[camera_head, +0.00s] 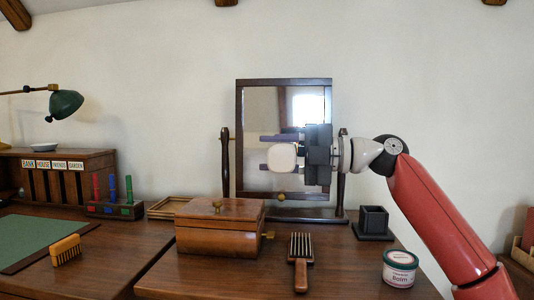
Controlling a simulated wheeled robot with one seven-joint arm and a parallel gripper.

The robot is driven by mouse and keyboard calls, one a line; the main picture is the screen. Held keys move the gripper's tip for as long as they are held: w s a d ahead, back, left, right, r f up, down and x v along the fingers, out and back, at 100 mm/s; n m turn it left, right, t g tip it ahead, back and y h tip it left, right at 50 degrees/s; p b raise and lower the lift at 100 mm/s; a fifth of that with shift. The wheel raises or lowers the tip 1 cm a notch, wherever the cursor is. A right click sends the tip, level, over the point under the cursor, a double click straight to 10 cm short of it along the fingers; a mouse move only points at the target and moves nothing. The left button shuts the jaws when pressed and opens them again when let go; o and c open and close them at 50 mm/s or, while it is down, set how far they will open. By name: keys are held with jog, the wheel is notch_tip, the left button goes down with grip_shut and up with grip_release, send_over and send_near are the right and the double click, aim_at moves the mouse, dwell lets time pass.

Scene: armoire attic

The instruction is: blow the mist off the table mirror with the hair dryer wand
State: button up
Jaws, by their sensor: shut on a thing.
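The table mirror (240,120) stands upright in a dark wood frame between two posts at the back of the desk. Its glass looks pale on the left and shows a bright window reflection at upper right; I cannot tell clearly how much is mist. My gripper (280,153) is in front of the mirror's middle and hides part of the glass. It is shut on a white, rounded object (282,158), which appears to be the hair dryer wand seen end-on. Whether it touches the glass cannot be told from this view.
To the left are a yellow comb (66,250), a rack of coloured sticks (115,208) and a green lamp (66,103).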

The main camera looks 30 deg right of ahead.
jog(key=shift+v, duration=1.3)
jog(key=shift+b+x, duration=0.55)
jog(key=shift+x, duration=4.4)
jog(key=s+d+r+p, duration=0.2)
jog(key=d+r+p, duration=0.2)
jog(key=r+p, duration=0.1)
jog(key=shift+s+r, duration=0.35)
jog(key=shift+r, duration=0.2)
jog(key=s+a, duration=0.1)
jog(key=s+b, duration=0.1)
jog(key=s+a+b, duration=0.1)
jog(key=s, duration=0.1)
jog(key=shift+a+r, duration=0.1)
jog(key=shift+a, duration=0.25)
jog(key=shift+s+r, duration=0.1)
jog(key=shift+s, duration=0.05)
